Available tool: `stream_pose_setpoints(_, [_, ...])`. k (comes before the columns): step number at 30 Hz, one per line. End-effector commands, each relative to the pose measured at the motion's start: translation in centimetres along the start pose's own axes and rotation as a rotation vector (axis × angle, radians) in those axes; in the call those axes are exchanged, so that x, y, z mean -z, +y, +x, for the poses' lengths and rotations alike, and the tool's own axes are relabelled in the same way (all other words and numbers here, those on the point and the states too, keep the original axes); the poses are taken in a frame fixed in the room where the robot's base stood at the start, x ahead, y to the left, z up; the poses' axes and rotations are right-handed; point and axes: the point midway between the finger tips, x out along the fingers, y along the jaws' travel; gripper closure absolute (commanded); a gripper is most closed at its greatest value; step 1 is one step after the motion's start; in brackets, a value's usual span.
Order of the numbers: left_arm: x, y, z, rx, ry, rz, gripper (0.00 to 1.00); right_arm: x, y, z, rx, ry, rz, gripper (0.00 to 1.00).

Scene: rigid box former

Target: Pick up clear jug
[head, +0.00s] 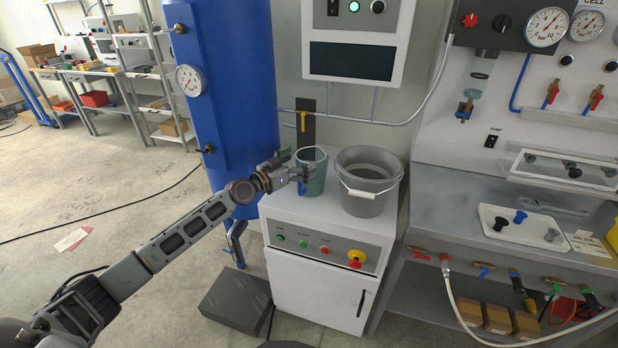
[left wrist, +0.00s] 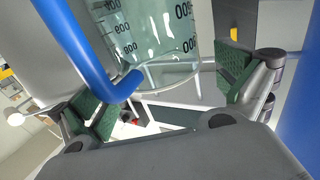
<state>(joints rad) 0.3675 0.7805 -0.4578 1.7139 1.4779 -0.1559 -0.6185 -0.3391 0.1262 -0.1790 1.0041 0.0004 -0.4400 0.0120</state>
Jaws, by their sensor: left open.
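The clear jug (head: 313,178) stands on the white cabinet's top (head: 330,207) beside a grey bucket. In the left wrist view the jug (left wrist: 150,35) shows measuring marks and a blue handle (left wrist: 90,45). My left gripper (head: 299,172) is at the jug's left side in the head view and partly overlaps it. In the left wrist view its green-padded fingers (left wrist: 168,92) are spread wide, with the jug's lower part and the handle's end in front of and between them. I cannot tell whether a pad touches the jug. My right gripper is not in view.
The grey bucket (head: 370,184) with a white handle stands close to the jug's right. A blue tank (head: 232,100) rises to the left. A yellow-handled pipe valve (head: 304,120) is behind. A panel with gauges and a sink bench (head: 520,240) are at the right.

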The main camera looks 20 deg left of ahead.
Motion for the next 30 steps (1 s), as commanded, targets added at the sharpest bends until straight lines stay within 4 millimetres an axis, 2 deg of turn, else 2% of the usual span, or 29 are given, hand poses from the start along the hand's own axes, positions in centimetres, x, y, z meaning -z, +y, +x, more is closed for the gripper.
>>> stream_pose_setpoints(9, [0.0, 0.0, 2.0, 0.0, 0.001, -0.001, 0.0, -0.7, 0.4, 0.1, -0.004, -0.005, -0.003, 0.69])
stream_pose_setpoints(24, [0.0, 0.0, 2.1, 0.0, 0.0, 0.0, 0.0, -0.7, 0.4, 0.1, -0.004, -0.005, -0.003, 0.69])
stream_pose_setpoints(30, [0.0, 0.0, 2.0, 0.0, 0.0, 0.0, 0.24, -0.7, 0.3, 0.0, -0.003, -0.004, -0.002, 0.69])
